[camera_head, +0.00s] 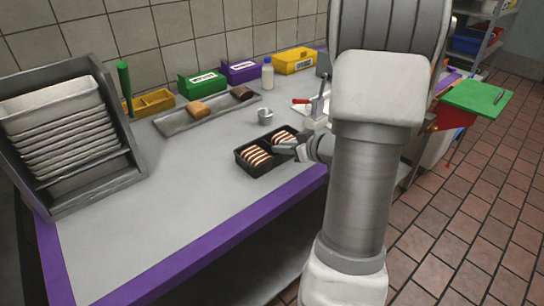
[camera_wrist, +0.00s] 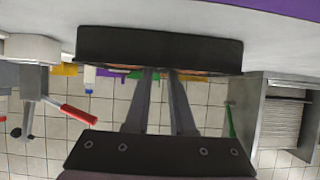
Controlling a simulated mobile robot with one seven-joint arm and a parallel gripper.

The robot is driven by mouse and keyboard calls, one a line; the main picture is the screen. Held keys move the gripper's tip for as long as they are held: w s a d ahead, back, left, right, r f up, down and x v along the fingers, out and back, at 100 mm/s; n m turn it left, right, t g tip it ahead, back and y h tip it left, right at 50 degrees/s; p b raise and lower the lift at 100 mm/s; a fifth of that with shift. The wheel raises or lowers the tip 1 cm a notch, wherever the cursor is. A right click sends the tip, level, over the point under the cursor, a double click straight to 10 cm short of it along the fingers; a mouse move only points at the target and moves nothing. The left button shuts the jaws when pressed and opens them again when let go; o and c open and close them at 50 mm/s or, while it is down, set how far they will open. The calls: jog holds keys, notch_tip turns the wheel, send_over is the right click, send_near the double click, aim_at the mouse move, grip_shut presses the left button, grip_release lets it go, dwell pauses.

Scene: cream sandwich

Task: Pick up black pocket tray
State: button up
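The black pocket tray (camera_head: 265,165) sits on the grey counter, with striped sandwich pieces in its two compartments. In the wrist view, upside down, the tray's black side wall (camera_wrist: 160,48) fills the upper middle. My gripper (camera_head: 275,148) reaches over the tray from the right. In the wrist view my gripper's fingertips (camera_wrist: 161,71) meet the tray's rim near its middle. The fingers are close together with a narrow gap. Their very tips are hidden behind the tray wall, so I cannot tell whether they are clamped on it.
A small metal cup (camera_head: 265,116) stands behind the tray. A red-handled tool (camera_head: 301,101) is at the back right. A long grey tray (camera_head: 205,112) with bread pieces and coloured bins (camera_head: 202,82) line the wall. A rack of trays (camera_head: 65,135) stands left. The front-left counter is clear.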

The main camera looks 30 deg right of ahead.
aim_at(263, 142)
jog(key=b+x, duration=0.2)
jog(key=x, duration=0.3)
jog(key=shift+w+f, duration=0.25)
jog(key=shift+f, duration=0.05)
jog(key=shift+r, duration=0.1)
grip_shut()
